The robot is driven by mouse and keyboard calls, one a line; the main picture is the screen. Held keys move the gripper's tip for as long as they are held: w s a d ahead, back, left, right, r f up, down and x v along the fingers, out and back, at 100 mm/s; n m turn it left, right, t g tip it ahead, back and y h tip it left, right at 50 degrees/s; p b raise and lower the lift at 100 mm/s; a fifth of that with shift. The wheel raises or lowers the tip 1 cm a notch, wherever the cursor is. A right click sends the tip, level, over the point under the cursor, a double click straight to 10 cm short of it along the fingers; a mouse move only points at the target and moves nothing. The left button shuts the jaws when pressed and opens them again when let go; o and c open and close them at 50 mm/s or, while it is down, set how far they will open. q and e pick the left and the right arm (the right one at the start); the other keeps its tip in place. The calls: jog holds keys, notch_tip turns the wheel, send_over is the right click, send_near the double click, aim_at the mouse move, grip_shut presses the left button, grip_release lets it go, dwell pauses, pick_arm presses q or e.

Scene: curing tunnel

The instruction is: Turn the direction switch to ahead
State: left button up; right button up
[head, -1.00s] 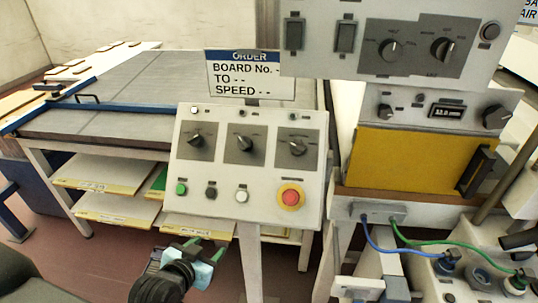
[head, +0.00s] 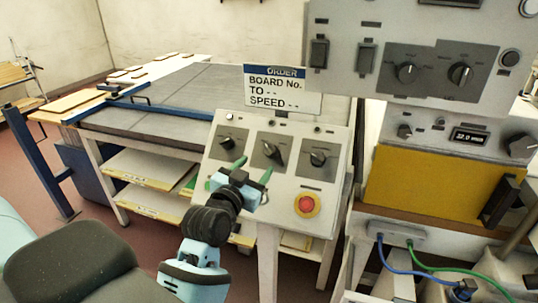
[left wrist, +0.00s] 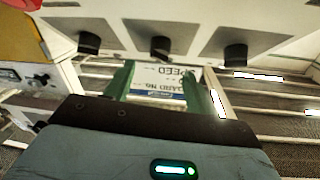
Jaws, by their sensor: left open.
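The sloping white control panel (head: 330,190) stands in the middle of the head view. It carries three black rotary switches on grey plates: left (head: 227,143), middle (head: 272,150) and right (head: 318,158). Their labels are too small to read, so I cannot tell which is the direction switch. My left gripper (head: 252,169) is open and empty in front of the panel's lower left part, below the left and middle switches. In the left wrist view, its green fingers (left wrist: 158,88) are spread below the middle knob (left wrist: 160,47), with no contact visible. My right gripper is not in view.
A red stop button (head: 307,205) sits at the panel's lower right. The order sign (head: 283,90) stands behind its top edge. A yellow-fronted unit (head: 430,182) with cables stands at the right. A grey-topped table (head: 190,95) with shelves lies behind left.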

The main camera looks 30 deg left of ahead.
aim_at(269, 152)
pick_arm(q)
jog(key=shift+w+a, duration=0.15)
jog(key=shift+w, duration=1.1)
jog(key=shift+w+a, duration=0.2)
jog(key=shift+w, duration=1.1)
jog(key=shift+w+a, duration=0.15)
jog(key=shift+w, duration=1.1)
jog(key=c, duration=1)
